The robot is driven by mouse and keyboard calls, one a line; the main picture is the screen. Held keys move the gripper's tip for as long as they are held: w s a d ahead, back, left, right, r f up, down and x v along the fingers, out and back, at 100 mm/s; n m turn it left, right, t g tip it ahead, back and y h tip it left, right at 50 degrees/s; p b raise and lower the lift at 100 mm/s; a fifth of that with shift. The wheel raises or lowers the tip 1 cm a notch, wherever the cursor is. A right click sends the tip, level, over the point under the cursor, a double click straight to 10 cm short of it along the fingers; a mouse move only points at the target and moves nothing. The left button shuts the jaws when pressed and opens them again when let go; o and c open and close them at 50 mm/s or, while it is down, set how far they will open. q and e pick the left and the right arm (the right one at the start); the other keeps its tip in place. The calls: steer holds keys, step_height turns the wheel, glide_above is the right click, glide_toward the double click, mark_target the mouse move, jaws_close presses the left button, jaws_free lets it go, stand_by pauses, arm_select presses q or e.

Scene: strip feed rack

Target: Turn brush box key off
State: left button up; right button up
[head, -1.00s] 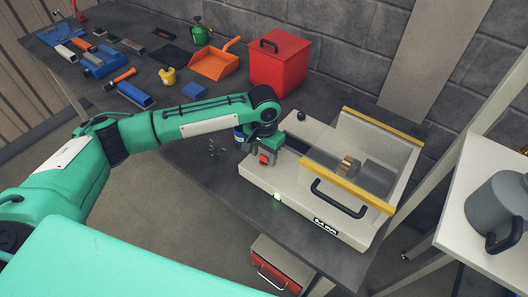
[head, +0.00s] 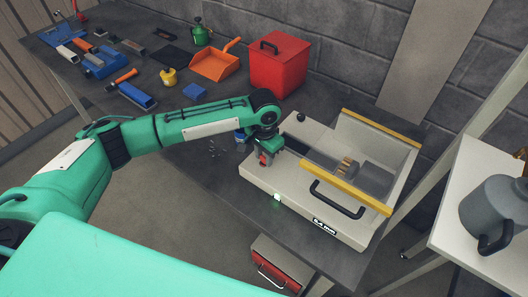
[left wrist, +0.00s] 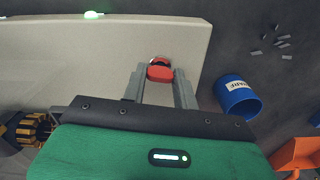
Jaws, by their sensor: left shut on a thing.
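The brush box (head: 290,189) is a pale housing with a clear cover and yellow edge strips, standing on the dark bench. Its red key (left wrist: 160,73) sits near the left end of the housing's top. My left gripper (head: 263,160) is over that end of the box. In the left wrist view its two grey fingers (left wrist: 161,83) stand on either side of the red key and are shut on it. A green lamp (head: 277,197) glows on the box's front edge, and it also shows in the left wrist view (left wrist: 92,15). My right gripper is out of view.
A blue labelled cup (left wrist: 237,96) stands beside the box's left end, with small scraps (left wrist: 272,45) near it. A red bin (head: 279,62), an orange dustpan (head: 214,64) and several tools lie further back on the bench.

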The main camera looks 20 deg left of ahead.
arm_select(q)
steer(key=m+p, duration=0.2)
steer(key=m, duration=0.1)
steer(key=m+p, duration=0.1)
steer(key=shift+r+p, duration=0.25)
steer(key=shift+p, duration=0.1)
steer(key=m+p, duration=0.1)
steer(key=m, duration=0.2)
steer(key=shift+p, duration=0.3)
steer(key=m+p, duration=0.1)
steer(key=m, duration=0.1)
steer(key=shift+m, duration=0.4)
steer(key=m+p, duration=0.1)
steer(key=m, duration=0.3)
steer(key=shift+f, duration=0.15)
steer(key=shift+m+p, duration=0.3)
steer(key=shift+m, duration=0.9)
steer(key=o, duration=1)
